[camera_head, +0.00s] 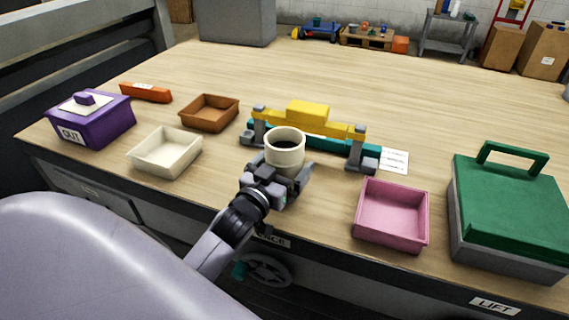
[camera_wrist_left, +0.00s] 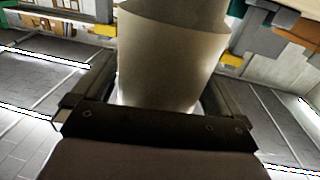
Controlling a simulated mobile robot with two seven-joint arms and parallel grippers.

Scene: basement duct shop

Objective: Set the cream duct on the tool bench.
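The cream duct (camera_head: 285,148) is a short, upright, open-topped round tube with a dark inside. My left gripper (camera_head: 286,172) is shut on its lower part, with a finger on each side. In the left wrist view the cream duct (camera_wrist_left: 170,60) fills the space between the fingers. The gripper and duct are over the front edge of the wooden tool bench (camera_head: 330,80), in front of a grey clamp frame. I cannot tell how high the duct is above the bench top. My right gripper is not in view.
A yellow bar and block (camera_head: 308,112) on the grey-and-teal frame stand just behind the duct. A pink tray (camera_head: 392,238) and green-lidded box (camera_head: 510,200) are at right. A cream tray (camera_head: 166,165), brown tray (camera_head: 208,125) and purple box (camera_head: 105,125) are at left.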

